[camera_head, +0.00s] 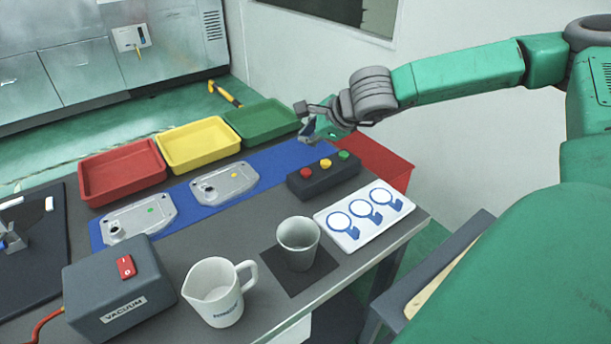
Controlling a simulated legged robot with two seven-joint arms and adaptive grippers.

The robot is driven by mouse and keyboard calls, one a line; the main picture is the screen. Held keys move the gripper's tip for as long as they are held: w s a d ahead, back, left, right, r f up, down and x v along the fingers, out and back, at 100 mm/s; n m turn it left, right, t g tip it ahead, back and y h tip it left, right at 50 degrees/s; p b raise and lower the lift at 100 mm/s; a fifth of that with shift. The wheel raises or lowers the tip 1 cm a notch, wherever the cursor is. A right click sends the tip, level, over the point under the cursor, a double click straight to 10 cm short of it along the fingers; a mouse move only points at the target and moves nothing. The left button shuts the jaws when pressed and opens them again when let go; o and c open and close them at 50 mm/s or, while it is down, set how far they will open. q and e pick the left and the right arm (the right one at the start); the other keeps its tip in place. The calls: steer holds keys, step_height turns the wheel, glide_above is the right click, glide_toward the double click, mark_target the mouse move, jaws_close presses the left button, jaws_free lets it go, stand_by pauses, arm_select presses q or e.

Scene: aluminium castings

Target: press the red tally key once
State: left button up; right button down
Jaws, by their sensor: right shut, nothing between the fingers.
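A dark key box (327,180) with three round keys stands on the table, at the right end of the blue mat. Its red tally key (306,173) is at the left, with a yellow key (326,163) in the middle and a green key (344,155) at the right. My right gripper (307,131) is shut and empty. In the picture it shows above and behind the box, apart from the red key. My left gripper is not in view.
Red (124,190), yellow (200,165) and green (262,136) trays line the back. Two castings (224,184) lie on the blue mat (200,208). A vacuum box (120,295), a white jug (214,295), a grey cup (298,245) and a white card (345,233) stand nearer.

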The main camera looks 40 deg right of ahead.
mark_target(307, 171)
step_height(307, 171, down, 6)
steer(key=b, duration=0.5)
steer(key=shift+f+b, duration=0.55)
steer(key=shift+f, duration=0.15)
stand_by(0.6)
steer(key=shift+f, duration=0.2)
steer(key=shift+f+b, duration=0.35)
steer(key=shift+f, duration=0.15)
stand_by(0.7)
steer(key=shift+r, duration=0.1)
steer(key=shift+r+p, duration=0.85)
steer(key=shift+p, duration=0.25)
